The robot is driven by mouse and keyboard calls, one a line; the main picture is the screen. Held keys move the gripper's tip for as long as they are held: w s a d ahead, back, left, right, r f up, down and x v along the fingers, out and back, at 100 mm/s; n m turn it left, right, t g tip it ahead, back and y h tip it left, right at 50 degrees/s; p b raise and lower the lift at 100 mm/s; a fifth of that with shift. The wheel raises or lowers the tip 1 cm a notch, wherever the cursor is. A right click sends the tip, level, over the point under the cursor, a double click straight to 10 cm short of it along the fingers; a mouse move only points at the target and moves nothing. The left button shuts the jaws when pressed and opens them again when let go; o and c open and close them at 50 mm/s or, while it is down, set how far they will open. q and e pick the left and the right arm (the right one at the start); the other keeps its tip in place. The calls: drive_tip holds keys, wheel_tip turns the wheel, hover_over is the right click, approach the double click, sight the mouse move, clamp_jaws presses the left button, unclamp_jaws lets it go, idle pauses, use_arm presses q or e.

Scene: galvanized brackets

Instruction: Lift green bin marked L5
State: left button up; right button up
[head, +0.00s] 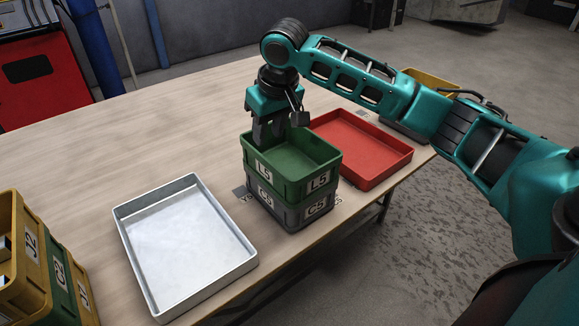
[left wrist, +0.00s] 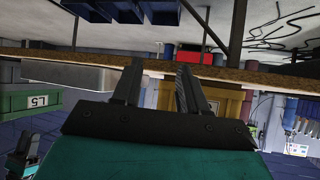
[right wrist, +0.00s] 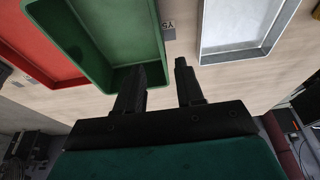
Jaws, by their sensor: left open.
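The green bin marked L5 (head: 316,163) sits stacked on a grey bin marked C5 (head: 290,217) near the table's front edge. It looks empty. My right gripper (head: 270,132) points down at the bin's far left rim. In the right wrist view its fingers (right wrist: 162,66) are apart, one over the inside of the green bin (right wrist: 110,45) and one outside its wall; I cannot tell whether they touch it. My left gripper is outside the head view; in the left wrist view its fingers (left wrist: 158,75) are open and empty, with the green bin (left wrist: 15,101) at the left.
A red tray (head: 397,163) stands close behind the stack to the right. A metal tray (head: 247,262) lies to its left. Stacked yellow and green bins (head: 50,270) stand at the lower left. A yellow bin (head: 432,79) is behind my right arm. The table's far left is clear.

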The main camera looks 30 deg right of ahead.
sight(263, 156)
drive_tip(key=b+x, duration=0.2)
drive_tip(key=x, duration=0.9)
drive_tip(key=shift+w+f, duration=0.15)
drive_tip(key=shift+f, duration=0.15)
clamp_jaws()
drive_tip(key=shift+r, duration=0.1)
